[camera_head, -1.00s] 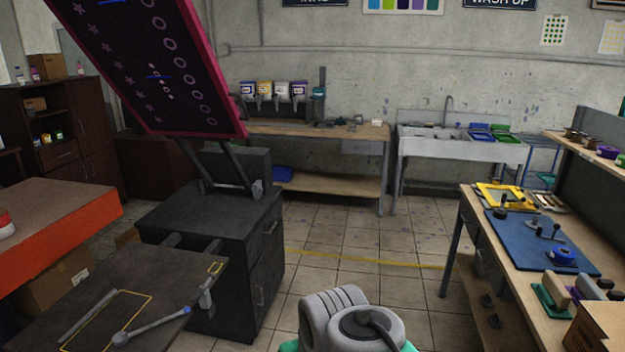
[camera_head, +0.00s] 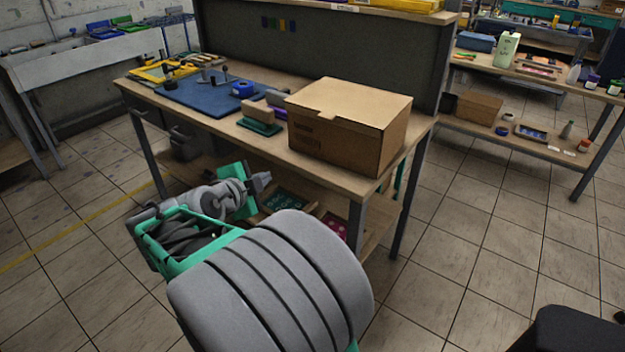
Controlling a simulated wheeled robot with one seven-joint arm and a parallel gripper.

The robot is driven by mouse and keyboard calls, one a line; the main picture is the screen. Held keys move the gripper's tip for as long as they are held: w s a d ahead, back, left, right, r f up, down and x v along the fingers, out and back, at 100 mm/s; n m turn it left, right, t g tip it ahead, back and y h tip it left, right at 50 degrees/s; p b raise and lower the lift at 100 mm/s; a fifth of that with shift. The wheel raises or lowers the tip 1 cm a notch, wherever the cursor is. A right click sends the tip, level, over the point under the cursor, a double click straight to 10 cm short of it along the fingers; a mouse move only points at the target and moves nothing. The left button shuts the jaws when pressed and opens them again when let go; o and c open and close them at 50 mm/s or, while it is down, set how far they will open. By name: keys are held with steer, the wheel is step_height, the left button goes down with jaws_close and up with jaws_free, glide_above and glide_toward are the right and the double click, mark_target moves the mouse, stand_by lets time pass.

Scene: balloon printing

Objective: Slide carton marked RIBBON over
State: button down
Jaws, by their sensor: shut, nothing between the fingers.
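A closed brown cardboard carton (camera_head: 345,142) sits on the right end of the wooden workbench (camera_head: 215,118), near its front edge. A faint dark mark shows on its front face, but I cannot read any word. My gripper (camera_head: 266,180) is small in view at the end of my folded grey and green arm. It is shut and empty, in front of the bench below the tabletop, to the left of and lower than the carton, apart from it. My own arm links hide part of the lower shelf.
Left of the carton are a green-based block (camera_head: 259,126), a blue tape roll (camera_head: 242,89) and a blue mat (camera_head: 205,98). A dark panel (camera_head: 330,52) rises behind the bench. Another shelf bench (camera_head: 535,72) stands at the back right.

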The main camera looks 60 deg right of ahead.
steer(key=s+d+f+m+g+h+b, duration=0.2)
steer(key=s+d+f+m+h+b, duration=0.1)
steer(key=s+d+m, duration=0.1)
steer(key=m+g+h+p, duration=0.2)
steer(key=m, duration=0.2)
glide_toward(335, 143)
steer(key=d, duration=0.3)
steer(key=s+d, duration=0.1)
steer(key=d, duration=0.1)
steer(key=shift+d+r, duration=0.15)
steer(key=shift+d, duration=0.75)
steer(key=shift+w, duration=0.1)
